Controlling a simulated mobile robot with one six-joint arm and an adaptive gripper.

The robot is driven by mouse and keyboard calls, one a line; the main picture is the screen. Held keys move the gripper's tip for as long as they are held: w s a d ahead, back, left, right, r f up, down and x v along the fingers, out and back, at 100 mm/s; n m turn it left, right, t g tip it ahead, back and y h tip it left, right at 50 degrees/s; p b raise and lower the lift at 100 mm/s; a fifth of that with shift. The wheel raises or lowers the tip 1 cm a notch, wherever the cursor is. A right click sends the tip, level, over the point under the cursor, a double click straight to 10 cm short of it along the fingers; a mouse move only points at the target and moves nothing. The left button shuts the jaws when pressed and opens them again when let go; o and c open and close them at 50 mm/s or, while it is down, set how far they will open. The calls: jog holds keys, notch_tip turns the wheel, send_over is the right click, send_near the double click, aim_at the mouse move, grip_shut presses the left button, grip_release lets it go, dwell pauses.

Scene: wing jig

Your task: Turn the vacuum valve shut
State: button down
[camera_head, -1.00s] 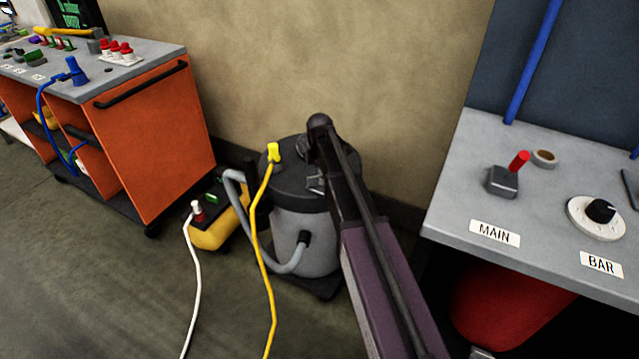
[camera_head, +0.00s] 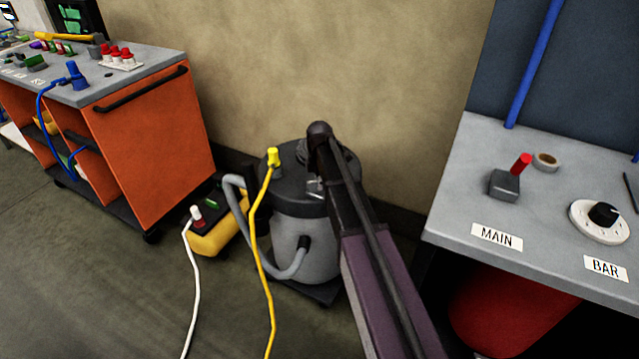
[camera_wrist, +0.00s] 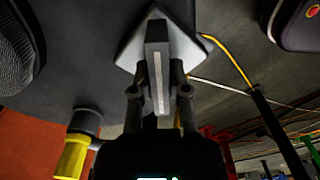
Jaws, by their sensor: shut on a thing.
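In the wrist view, my gripper (camera_wrist: 160,92) is shut on a dark bar-shaped knob (camera_wrist: 157,40) with a pale stripe. One finger lies on each side of the knob. The knob stands on a light square plate (camera_wrist: 133,52) on a dark surface. In the head view, a grey vacuum with a dark lid (camera_head: 292,188) stands on the floor, and my arm crosses in front of it. The arm hides the knob there. A red-tipped lever (camera_head: 521,164) on a grey block labelled MAIN stands on the bench at right. Which part is the vacuum valve is not marked.
A yellow plug (camera_head: 273,157) with a yellow cable stands on the vacuum lid; it also shows in the wrist view (camera_wrist: 72,158). A yellow box (camera_head: 215,238) with a white cable sits left of the vacuum. An orange cart (camera_head: 155,145) and the bench (camera_head: 460,190) flank it.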

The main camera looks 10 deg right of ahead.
jog(key=shift+m, duration=0.5)
jog(key=m, duration=0.7)
jog(key=shift+m, duration=0.3)
dwell(0.3)
jog(key=c, duration=0.6)
grip_release()
